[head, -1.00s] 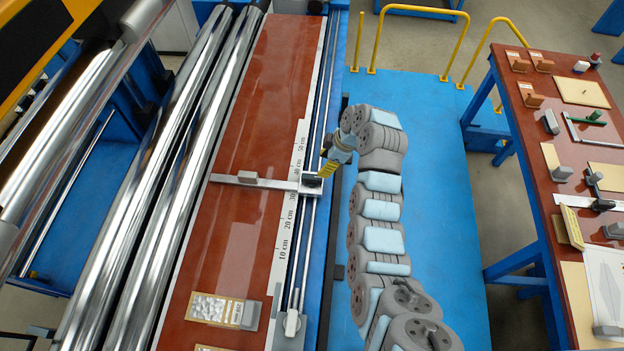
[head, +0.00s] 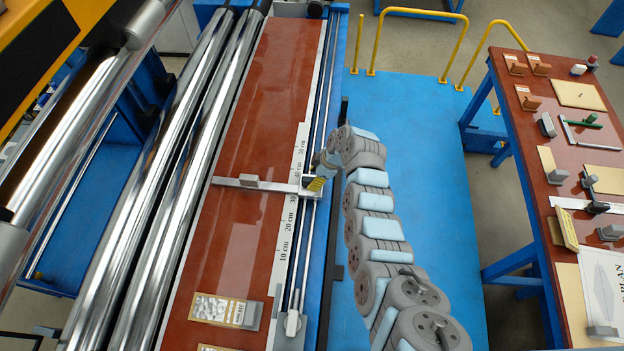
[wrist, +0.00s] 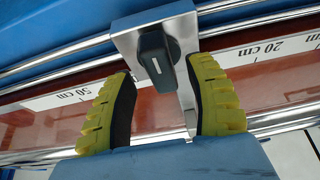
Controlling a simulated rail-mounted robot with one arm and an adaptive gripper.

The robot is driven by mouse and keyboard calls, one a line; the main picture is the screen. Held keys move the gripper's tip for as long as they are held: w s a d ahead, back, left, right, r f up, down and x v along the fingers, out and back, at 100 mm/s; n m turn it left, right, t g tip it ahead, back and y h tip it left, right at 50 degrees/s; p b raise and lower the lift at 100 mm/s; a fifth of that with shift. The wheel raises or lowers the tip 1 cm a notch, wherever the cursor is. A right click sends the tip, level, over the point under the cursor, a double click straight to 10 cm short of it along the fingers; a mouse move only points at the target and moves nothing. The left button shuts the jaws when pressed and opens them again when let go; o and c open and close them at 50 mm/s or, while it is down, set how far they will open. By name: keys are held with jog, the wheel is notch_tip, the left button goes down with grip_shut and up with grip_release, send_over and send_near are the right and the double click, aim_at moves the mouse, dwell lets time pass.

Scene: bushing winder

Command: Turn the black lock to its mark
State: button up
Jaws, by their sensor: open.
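The black lock (wrist: 155,62) is a knob with a short white line, mounted on the silver carriage plate (wrist: 125,42) in the wrist view. My gripper (wrist: 162,70) is open, with one yellow ribbed finger on each side of the lock in the picture. The right finger appears close to the lock; I cannot tell whether it touches. No mark for the lock is clear on the plate. In the head view my gripper (head: 316,185) is over the carriage end of the silver crossbar (head: 270,186) and hides the lock there.
A centimetre scale (head: 288,225) runs along the red table (head: 235,215). Guide rails (head: 308,240) pass under the carriage. Shiny rollers (head: 160,190) lie to the left. A side table (head: 540,190) with tools stands at the right, beyond the blue platform (head: 430,190).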

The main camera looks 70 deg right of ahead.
jog(key=shift+x, duration=0.95)
jog(key=shift+a+f, duration=0.1)
grip_shut()
